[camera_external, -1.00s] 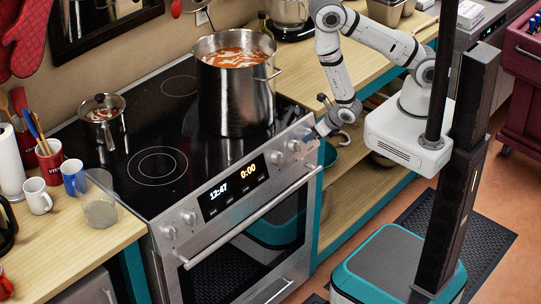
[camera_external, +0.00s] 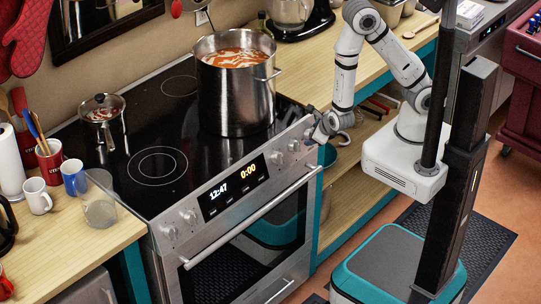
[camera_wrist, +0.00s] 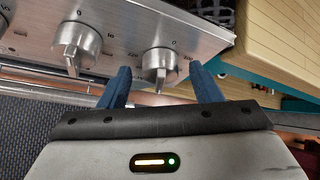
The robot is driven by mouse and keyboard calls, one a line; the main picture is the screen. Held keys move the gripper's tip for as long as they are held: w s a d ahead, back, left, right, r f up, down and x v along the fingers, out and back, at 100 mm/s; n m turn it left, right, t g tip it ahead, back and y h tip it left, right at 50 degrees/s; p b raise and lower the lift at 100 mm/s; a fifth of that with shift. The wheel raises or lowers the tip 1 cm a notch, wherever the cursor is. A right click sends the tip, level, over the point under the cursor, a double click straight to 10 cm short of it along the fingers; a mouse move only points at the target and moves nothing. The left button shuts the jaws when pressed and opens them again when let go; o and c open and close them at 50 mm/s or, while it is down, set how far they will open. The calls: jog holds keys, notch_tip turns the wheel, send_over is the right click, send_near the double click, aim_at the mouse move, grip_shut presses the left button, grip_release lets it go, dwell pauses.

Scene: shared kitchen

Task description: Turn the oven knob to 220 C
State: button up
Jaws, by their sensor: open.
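The oven (camera_external: 245,225) is a stainless range with control knobs on both sides of a display reading 12:47 and 0:00. In the wrist view, two silver knobs show, a left one (camera_wrist: 75,46) and a right one (camera_wrist: 160,66). My gripper (camera_wrist: 160,76) is open and empty, its blue fingers apart. The right knob lies between the fingertips in that picture; I cannot tell whether they touch it. In the external view my gripper (camera_external: 321,127) is at the right end of the control panel and partly hides the end knob.
A large soup pot (camera_external: 236,95) and a small pan (camera_external: 102,112) stand on the black cooktop. The oven's bar handle (camera_external: 255,217) sticks out below the panel. A wooden counter (camera_external: 300,75) with open shelves adjoins on the right.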

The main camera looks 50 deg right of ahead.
jog(key=s+a+f+n+t+h, duration=0.1)
jog(key=s+n+t, duration=0.3)
jog(key=n, duration=0.4)
jog(key=s+a+f+n+t+h, duration=0.1)
jog(key=s+a+n+t+h, duration=0.2)
jog(key=n, duration=0.6)
jog(key=shift+s+t+h, duration=0.35)
jog(key=shift+t+h, duration=0.15)
jog(key=shift+h, duration=0.1)
